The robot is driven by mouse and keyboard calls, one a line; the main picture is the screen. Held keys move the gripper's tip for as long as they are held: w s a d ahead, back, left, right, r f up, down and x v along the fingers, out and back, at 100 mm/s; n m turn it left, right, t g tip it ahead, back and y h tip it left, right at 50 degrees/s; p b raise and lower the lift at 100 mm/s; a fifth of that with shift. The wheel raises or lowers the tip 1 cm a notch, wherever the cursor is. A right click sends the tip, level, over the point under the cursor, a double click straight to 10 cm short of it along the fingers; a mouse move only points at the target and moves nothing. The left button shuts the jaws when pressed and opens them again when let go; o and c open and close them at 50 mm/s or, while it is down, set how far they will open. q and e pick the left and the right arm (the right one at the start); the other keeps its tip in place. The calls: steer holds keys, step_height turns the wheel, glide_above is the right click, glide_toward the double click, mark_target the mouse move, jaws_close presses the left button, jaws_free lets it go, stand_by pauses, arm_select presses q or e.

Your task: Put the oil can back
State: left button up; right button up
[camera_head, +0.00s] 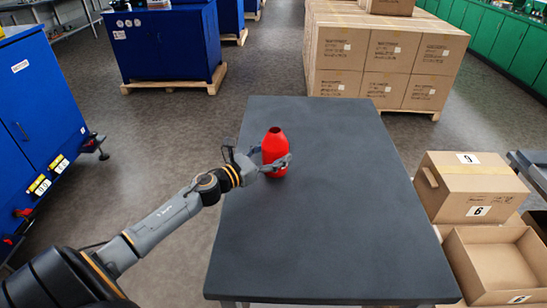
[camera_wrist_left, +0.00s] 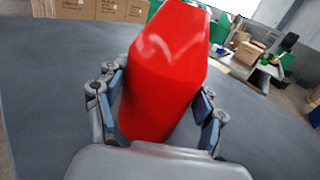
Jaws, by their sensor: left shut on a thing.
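The oil can is a red bottle-shaped can (camera_head: 274,148) with a narrow dark-holed top. It stands about upright at the far left part of the dark grey table (camera_head: 320,230). My left gripper (camera_head: 276,165) is shut on the can around its lower half. In the left wrist view the can (camera_wrist_left: 165,65) fills the middle, with a finger of my left gripper (camera_wrist_left: 158,108) against each side. The can's base is partly hidden by the fingers, and I cannot tell whether it touches the table. My right gripper is not in view.
The rest of the table top is bare. Cardboard boxes (camera_head: 478,190) stand at its right, one of them open (camera_head: 497,262). Stacked cartons on a pallet (camera_head: 385,60) are behind it. Blue cabinets (camera_head: 38,100) stand at the left, with grey floor between.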

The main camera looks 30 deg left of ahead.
arm_select(q)
steer(key=shift+f, duration=0.65)
steer(key=o, duration=1.3)
steer(key=shift+f, duration=0.15)
steer(key=shift+o, duration=0.2)
steer(key=shift+r, duration=0.2)
steer(key=shift+s+a+f, duration=0.1)
steer(key=shift+s+f, duration=0.1)
steer(key=shift+s, duration=0.15)
steer(key=v, duration=0.6)
steer(key=shift+s+b, duration=0.25)
steer(key=shift+b, duration=0.15)
steer(key=shift+s+a+r, duration=0.15)
steer(key=shift+s, duration=0.05)
